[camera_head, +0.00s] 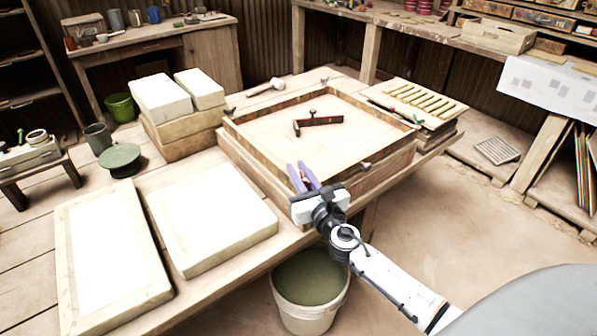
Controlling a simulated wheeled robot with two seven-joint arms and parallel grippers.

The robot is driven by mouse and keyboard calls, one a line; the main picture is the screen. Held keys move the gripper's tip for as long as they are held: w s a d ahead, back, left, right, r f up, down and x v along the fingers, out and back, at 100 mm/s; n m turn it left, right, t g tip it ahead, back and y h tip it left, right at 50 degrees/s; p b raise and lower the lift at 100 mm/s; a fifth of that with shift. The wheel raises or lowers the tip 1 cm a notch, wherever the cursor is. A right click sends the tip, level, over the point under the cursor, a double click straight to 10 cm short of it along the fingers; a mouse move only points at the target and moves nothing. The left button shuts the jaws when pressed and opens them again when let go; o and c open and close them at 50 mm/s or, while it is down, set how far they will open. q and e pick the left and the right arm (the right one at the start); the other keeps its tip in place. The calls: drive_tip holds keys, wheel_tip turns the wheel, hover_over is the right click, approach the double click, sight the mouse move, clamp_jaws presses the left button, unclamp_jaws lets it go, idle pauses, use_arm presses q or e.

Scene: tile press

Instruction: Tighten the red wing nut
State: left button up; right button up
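My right gripper (302,176) reaches in from the lower right, with its two purple fingers spread apart and nothing visible between them. It is over the near left side of the square wooden frame (268,178) on the workbench. A dark red bar-shaped piece (322,121) with dark knobs lies on the pale panel inside the frame, beyond the gripper. I cannot pick out a red wing nut for certain at this size. A small greyish fitting (366,165) shows on the frame's near edge, right of the gripper. My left gripper is not in view.
Pale slabs (212,215) lie left of the frame, with stacked blocks (162,98) behind them. A slatted rack (420,101) stands at the bench's far right. A bucket (310,290) stands below the bench's near edge. Floor at right is mostly clear.

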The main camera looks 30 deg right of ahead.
clamp_jaws()
